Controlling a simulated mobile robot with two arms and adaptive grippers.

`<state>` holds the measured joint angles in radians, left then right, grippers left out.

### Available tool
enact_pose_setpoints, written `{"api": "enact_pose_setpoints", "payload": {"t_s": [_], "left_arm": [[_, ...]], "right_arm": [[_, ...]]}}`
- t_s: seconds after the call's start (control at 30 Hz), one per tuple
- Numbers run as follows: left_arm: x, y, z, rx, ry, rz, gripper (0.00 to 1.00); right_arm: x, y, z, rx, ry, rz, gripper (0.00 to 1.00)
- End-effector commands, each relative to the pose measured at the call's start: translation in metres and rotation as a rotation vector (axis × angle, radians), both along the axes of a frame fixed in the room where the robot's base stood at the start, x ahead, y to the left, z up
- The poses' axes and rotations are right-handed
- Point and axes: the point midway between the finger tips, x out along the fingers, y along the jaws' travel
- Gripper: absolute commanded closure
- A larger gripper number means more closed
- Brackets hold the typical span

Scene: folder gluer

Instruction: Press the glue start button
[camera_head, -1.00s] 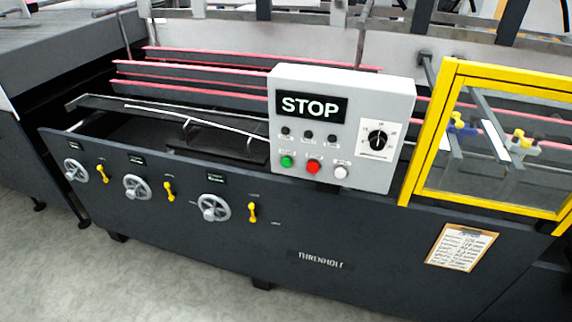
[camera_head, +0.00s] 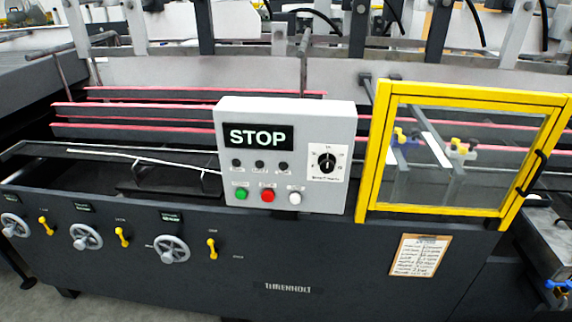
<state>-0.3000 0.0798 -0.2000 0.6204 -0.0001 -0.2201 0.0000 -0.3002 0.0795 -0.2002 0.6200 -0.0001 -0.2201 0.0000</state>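A light grey control box (camera_head: 228,116) is mounted on the front of the dark machine, near the middle of the head view. Its display (camera_head: 258,137) reads STOP. Below it are a row of small dark knobs or lamps and a bottom row with a green button (camera_head: 242,193), a red button (camera_head: 267,195) and a white button (camera_head: 295,198). The small labels above these buttons are too blurred to read. A black rotary dial (camera_head: 327,162) sits at the right of the box. Neither of my grippers is in view.
A yellow-framed clear guard (camera_head: 376,150) stands right of the box. Handwheels (camera_head: 172,249) and yellow levers (camera_head: 213,249) line the front panel (camera_head: 330,265) at left. A clipboard (camera_head: 419,255) hangs at lower right. Space directly before the box looks clear.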

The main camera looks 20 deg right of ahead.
Motion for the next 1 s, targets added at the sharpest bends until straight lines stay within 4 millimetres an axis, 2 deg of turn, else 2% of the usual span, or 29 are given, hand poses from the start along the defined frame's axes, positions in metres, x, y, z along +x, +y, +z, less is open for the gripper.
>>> {"api": "enact_pose_setpoints", "payload": {"t_s": [0.07,0.1,0.37,1.0], "left_arm": [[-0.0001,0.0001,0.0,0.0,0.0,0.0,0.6],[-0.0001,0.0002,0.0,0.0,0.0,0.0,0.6],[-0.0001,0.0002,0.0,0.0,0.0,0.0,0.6],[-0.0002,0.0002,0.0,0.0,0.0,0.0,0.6]], "right_arm": [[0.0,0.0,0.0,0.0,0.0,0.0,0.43],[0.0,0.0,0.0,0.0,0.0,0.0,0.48],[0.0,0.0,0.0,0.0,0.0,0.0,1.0],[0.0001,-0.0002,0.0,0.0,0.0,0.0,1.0]]}}
